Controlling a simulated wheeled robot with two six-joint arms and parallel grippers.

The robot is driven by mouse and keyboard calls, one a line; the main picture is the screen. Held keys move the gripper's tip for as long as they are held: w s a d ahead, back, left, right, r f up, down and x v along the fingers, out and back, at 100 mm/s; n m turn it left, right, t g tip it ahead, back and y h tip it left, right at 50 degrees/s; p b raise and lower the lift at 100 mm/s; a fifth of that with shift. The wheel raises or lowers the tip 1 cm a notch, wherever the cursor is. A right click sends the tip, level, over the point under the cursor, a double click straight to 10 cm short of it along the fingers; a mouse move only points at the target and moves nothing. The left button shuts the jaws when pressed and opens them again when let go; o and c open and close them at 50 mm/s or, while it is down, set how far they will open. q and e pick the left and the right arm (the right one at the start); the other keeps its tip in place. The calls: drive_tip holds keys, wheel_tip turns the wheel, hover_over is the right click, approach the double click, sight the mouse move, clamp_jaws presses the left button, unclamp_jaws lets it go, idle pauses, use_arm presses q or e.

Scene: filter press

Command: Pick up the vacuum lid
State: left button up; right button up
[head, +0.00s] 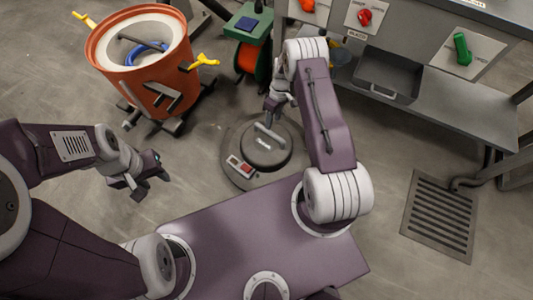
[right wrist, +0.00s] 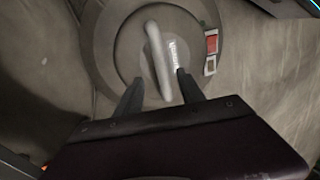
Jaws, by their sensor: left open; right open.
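The vacuum lid (head: 266,147) is a dark round disc with a grey bar handle (head: 270,136) on top, seated on the round grey vacuum body (head: 236,150) on the floor. In the right wrist view the lid (right wrist: 130,55) lies below my right gripper (right wrist: 158,88), and the pale handle (right wrist: 157,58) runs lengthwise between its two open fingers. I cannot tell how far the fingertips are above the lid. My right gripper (head: 277,104) is over the lid's far side in the head view. My left gripper (head: 148,185) is open and empty, well left of the vacuum.
An orange bin (head: 135,75) with yellow handles and a blue hose inside stands at upper left. A green stand (head: 247,30) with an orange reel is behind the vacuum. A grey bench (head: 440,100) with coloured knobs is at right, with a floor grate (head: 440,215) before it.

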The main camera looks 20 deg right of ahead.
sight(269, 133)
drive_tip(key=f+b, duration=0.2)
drive_tip(key=f, duration=0.1)
drive_tip(key=shift+s+a+f+b, duration=0.2)
drive_tip(key=shift+a+f+b, duration=0.15)
drive_tip(key=shift+f+b, duration=0.05)
drive_tip(key=f+b, duration=0.2)
drive_tip(key=a+f+b, duration=0.1)
drive_tip(key=f+b, duration=0.1)
drive_tip(key=f, duration=0.1)
drive_tip(key=shift+s+f+b, duration=0.1)
drive_tip(key=shift+s+b, duration=0.1)
drive_tip(key=shift+b, duration=0.1)
drive_tip(key=shift+r, duration=0.2)
drive_tip(key=shift+f, duration=0.25)
drive_tip(key=c, duration=1)
drive_tip(key=shift+w+r, duration=0.1)
clamp_jaws()
